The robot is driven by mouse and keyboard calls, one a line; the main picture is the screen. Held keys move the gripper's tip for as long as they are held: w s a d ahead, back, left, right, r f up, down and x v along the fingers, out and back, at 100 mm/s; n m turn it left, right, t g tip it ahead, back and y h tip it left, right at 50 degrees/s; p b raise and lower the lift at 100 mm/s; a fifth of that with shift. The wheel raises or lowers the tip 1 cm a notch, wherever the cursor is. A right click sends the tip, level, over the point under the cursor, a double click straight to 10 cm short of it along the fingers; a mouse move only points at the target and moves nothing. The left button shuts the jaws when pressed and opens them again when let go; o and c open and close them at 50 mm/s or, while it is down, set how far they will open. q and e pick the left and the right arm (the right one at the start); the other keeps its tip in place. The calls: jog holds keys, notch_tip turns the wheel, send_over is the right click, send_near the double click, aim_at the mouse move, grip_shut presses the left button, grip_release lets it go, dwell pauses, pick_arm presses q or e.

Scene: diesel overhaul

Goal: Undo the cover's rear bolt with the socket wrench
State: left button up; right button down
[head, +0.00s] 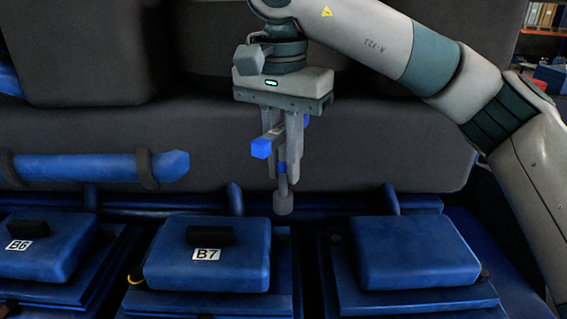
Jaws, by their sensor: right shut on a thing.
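My right gripper (284,130) comes in from the upper right and points down. It is shut on the socket wrench (282,185), which hangs upright with a blue handle end, a blue band and a grey socket at its bottom. The socket sits in the picture just right of the blue cover marked B7 (207,270), near its rear right corner. I cannot tell whether the socket touches anything. No rear bolt shows clearly; it may be hidden under or behind the socket. My left gripper is not in view.
A cover marked B6 (45,250) is at the left, and an unmarked blue cover (415,252) is at the right. Behind them runs a dark engine wall (400,150) with a blue pipe (100,167).

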aim_at(285, 194)
jog(key=m+b, duration=0.1)
jog(key=m, duration=0.2)
jog(key=f+m+b, duration=0.1)
jog(key=m, duration=0.2)
jog(key=shift+m, duration=0.3)
jog(key=m+b, duration=0.1)
jog(key=m, duration=0.1)
jog(key=f+m+b, duration=0.1)
jog(key=m+b, duration=0.1)
jog(key=m, duration=0.1)
jog(key=shift+g, duration=0.3)
jog(key=m+b, duration=0.1)
jog(key=m, duration=0.1)
jog(key=m+b, duration=0.1)
jog(key=m, duration=0.1)
jog(key=m+b, duration=0.1)
jog(key=m, duration=0.1)
jog(key=shift+s+d+f, duration=0.1)
jog(key=shift+s+f, duration=0.05)
jog(key=shift+f, duration=0.2)
jog(key=shift+f+b, duration=1.25)
jog(key=shift+f, duration=0.25)
